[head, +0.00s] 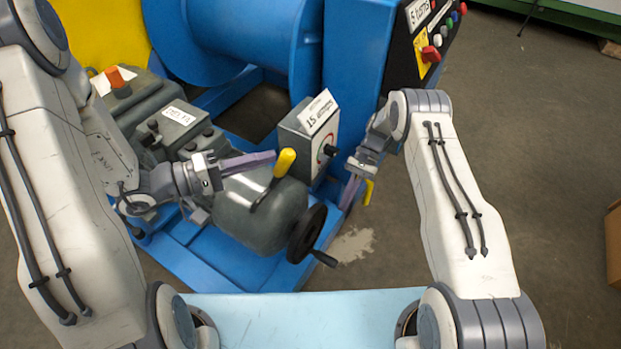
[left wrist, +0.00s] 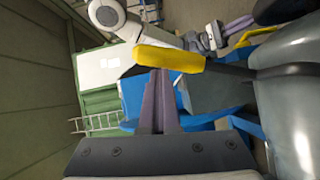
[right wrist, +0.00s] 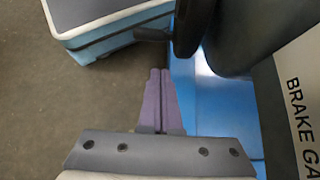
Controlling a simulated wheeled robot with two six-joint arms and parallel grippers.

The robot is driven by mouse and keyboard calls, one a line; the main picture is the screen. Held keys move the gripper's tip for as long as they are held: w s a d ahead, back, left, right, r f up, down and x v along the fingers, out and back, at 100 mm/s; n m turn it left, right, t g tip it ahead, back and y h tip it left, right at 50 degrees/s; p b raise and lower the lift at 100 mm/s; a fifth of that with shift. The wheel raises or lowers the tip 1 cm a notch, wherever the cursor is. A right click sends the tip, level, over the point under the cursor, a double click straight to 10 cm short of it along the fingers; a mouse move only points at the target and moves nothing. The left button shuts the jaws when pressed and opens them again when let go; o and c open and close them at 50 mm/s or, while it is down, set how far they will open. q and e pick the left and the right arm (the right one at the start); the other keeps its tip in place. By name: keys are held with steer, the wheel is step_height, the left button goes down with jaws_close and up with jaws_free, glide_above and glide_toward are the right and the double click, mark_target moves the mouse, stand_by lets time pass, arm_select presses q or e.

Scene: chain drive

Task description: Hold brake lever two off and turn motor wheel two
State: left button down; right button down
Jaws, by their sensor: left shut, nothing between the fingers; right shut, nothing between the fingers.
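The yellow-handled brake lever (head: 285,162) stands on the grey-green motor (head: 262,212); its grip also shows in the left wrist view (left wrist: 168,58). My left gripper (head: 268,158) is shut and empty, its purple fingertips close beside the yellow grip; I cannot tell whether they touch it. The black motor wheel (head: 307,232) is on the motor's front end, with a crank handle (head: 325,258). The wheel and handle (right wrist: 152,34) are also in the right wrist view. My right gripper (head: 349,194) is shut and empty, pointing down, apart from the wheel. No number two is readable on either.
A grey gauge box (head: 318,140) with a white sign stands behind the motor, between my grippers. A small yellow piece (head: 368,190) shows beside my right gripper. The blue winch drum (head: 235,40) is at the back, and a control panel (head: 435,35) at the upper right.

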stand_by(0.4)
steer(key=c, duration=1.2)
jaws_free()
steer(key=o, duration=0.6)
steer(key=shift+s+d+f+m+y, duration=0.3)
steer(key=shift+s+d+f+y, duration=0.2)
steer(key=shift+s+d+f, duration=0.4)
steer(key=m+t+y, duration=0.8)
steer(key=m+t, duration=0.8)
steer(key=t, duration=0.2)
glide_toward(329, 261)
steer(key=shift+s+d+f, duration=0.35)
steer(key=shift+d+f, duration=0.4)
steer(key=shift+x, duration=5.95)
